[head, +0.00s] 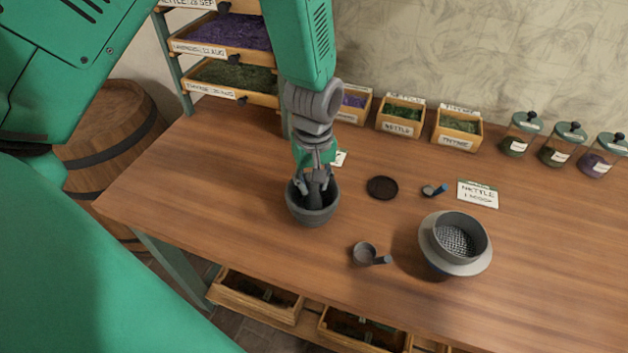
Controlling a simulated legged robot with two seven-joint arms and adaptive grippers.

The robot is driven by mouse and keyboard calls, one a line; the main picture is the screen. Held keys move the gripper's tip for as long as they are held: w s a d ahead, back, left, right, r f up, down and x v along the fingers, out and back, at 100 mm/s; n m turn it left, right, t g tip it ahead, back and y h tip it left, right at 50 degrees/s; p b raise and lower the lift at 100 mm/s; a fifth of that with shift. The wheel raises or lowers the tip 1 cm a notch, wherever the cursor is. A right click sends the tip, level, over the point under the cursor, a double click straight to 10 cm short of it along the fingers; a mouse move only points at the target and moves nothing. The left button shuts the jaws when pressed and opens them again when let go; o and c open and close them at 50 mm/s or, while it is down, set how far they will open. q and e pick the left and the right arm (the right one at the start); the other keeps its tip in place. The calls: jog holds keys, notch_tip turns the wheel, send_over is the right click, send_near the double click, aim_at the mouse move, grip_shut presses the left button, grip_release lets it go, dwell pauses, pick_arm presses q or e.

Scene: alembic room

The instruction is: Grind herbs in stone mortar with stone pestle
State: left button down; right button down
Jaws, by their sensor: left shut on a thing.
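The grey stone mortar (313,214) stands upright on the wooden table. My left gripper (315,183) reaches down over it from above, its fingers at the mortar's mouth. It is shut on the dark grey stone pestle (318,196), whose lower part is inside the mortar. The herbs inside the mortar are hidden by the gripper and pestle. My right gripper is not in view.
Herb boxes (400,118) and lidded jars (562,146) line the back.

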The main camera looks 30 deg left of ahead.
pick_arm(q)
jog(key=c, duration=1.2)
grip_release()
jog(key=shift+r, duration=0.4)
notch_tip(320, 180, up, 11)
jog(key=shift+w+r, duration=0.1)
